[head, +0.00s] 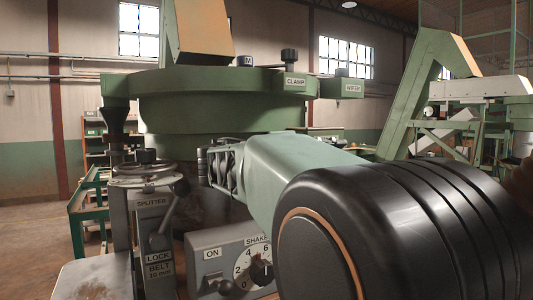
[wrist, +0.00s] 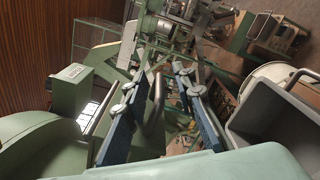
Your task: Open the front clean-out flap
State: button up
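I cannot make out a part marked as the clean-out flap in either view. The large round green machine (head: 225,95) stands at the centre of the head view, its lower front partly hidden by my arm. In the wrist view my gripper (wrist: 160,92) is open, its two blue-padded fingers well apart. A curved grey bar (wrist: 154,105) shows between the fingers; I cannot tell how far beyond them it is, and no contact shows. In the head view the fingertips cannot be made out.
A control box (head: 236,262) with ON and SHAKE markings stands below my arm. Left of it are a SPLITTER plate, a LOCK plate (head: 158,256) and a lever (head: 167,212). A green CLAMP-labelled block (head: 294,82) is above. The wrist view shows a grey bin (wrist: 275,115) at right.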

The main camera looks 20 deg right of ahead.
jog(key=shift+c, duration=0.5)
jog(key=c, duration=0.5)
jog(key=shift+f, duration=0.1)
grip_shut()
jog(key=shift+f, duration=0.1)
